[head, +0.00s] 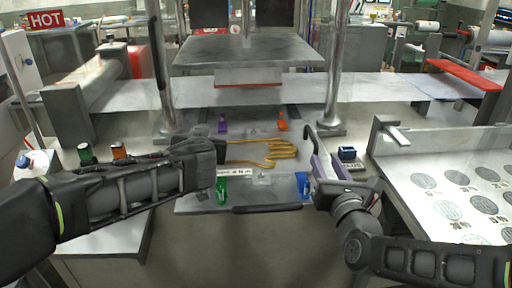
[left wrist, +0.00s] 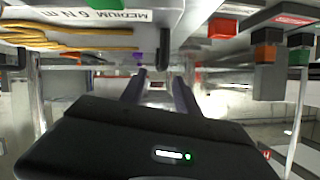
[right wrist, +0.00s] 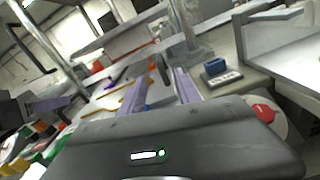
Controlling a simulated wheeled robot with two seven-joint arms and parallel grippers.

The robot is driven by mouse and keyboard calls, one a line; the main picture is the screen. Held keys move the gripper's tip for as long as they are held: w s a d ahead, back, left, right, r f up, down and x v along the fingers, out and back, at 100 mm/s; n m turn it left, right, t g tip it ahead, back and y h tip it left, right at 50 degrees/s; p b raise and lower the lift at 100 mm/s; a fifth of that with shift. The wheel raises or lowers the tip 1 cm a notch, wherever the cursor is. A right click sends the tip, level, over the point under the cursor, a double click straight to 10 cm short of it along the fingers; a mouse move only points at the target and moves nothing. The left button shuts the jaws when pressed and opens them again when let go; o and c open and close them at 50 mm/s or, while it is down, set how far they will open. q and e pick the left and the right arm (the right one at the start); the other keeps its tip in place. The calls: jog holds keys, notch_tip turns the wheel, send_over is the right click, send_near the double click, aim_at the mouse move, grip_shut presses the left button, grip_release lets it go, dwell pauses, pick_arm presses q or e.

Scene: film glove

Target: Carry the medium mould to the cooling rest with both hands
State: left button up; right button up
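The medium mould is a grey plate (head: 270,180) with a yellow hand outline (head: 265,152) and coloured clamps at its corners. Its label, reading MEDIUM, shows upside down in the left wrist view (left wrist: 112,15). My left gripper (head: 222,152) is at the mould's left side; its fingers stand apart in the left wrist view, with a dark handle (left wrist: 163,52) between their tips. My right gripper (head: 315,150) is at the right side; its fingers are apart, with a dark upright handle (right wrist: 164,70) between them. I cannot tell whether either touches. I cannot identify the cooling rest for certain.
A press plate (head: 247,52) hangs above and behind the mould, between two metal posts. A small blue block (head: 347,153) sits right of my right gripper. A bench (head: 420,165) with grey discs is at the right. Green and orange buttons (head: 119,150) are at the left.

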aim_at(316, 141)
pick_arm(q)
jog(key=shift+s, duration=0.15)
pick_arm(e)
jog(key=shift+s, duration=0.15)
